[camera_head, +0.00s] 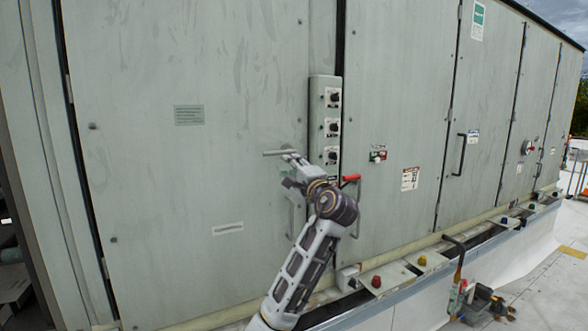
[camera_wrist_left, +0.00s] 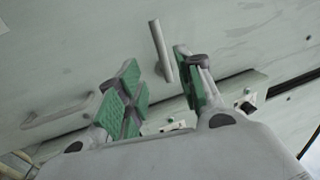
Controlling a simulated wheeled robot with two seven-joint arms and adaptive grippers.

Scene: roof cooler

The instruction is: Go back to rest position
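My left gripper (camera_head: 289,171) is in front of the grey cooler door panel (camera_head: 190,120), beside a horizontal metal handle (camera_head: 276,153). In the left wrist view the gripper (camera_wrist_left: 160,88) has its two green-padded fingers apart. The handle bar (camera_wrist_left: 161,50) shows beyond and between the fingertips; I cannot tell whether it touches either finger. My left arm comes up from the bottom of the head view. My right gripper does not show in either view.
A grey switch box (camera_head: 325,120) with several black knobs stands just right of the gripper. A red-handled lever (camera_head: 351,178) is close to the wrist. A ledge (camera_head: 400,276) with coloured buttons runs along the base. Pipes and valves (camera_head: 477,302) stand at lower right.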

